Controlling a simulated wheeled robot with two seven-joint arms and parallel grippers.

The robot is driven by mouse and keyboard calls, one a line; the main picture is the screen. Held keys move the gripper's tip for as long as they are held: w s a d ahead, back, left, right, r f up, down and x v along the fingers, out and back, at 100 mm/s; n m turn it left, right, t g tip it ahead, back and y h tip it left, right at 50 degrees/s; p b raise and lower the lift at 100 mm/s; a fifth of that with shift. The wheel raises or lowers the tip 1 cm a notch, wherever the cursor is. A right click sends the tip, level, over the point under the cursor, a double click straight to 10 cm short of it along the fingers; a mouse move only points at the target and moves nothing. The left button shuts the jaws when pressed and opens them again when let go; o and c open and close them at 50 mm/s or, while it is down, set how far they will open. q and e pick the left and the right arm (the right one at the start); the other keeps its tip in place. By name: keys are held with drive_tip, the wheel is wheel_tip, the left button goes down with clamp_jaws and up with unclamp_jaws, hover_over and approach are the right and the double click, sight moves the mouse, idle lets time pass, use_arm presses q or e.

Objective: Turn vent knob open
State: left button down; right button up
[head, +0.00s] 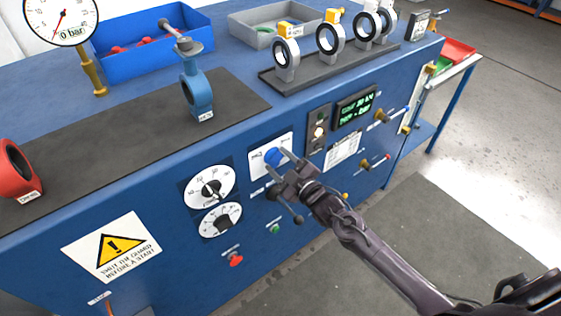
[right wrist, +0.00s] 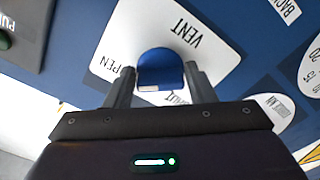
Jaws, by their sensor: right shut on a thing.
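The vent knob (head: 272,157) is a blue knob on a white label plate on the front of the blue bench. In the right wrist view the knob (right wrist: 160,68) sits between the two dark fingers, with "VENT" and part of "OPEN" readable upside down on the plate (right wrist: 185,30). My right gripper (head: 280,168) reaches the panel from the lower right and is shut on the knob. The fingers cover part of the knob and plate, so its exact pointer angle is hard to tell. My left gripper is not in view.
Two white dials (head: 209,188) lie left of the knob, with a red button (head: 236,261) and a green button (head: 275,229) below. A green-lit display (head: 355,107) is to the right. The floor in front is clear.

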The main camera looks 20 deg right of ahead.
drive_tip(key=shift+f+m, duration=0.1)
drive_tip(key=shift+m, duration=0.7)
drive_tip(key=o, duration=0.8)
drive_tip(key=shift+o, duration=0.2)
drive_tip(key=shift+s, duration=0.1)
drive_tip(key=b+v, duration=0.1)
drive_tip(key=v, duration=0.6)
drive_tip(key=shift+s+d, duration=0.15)
drive_tip(key=shift+s, duration=0.15)
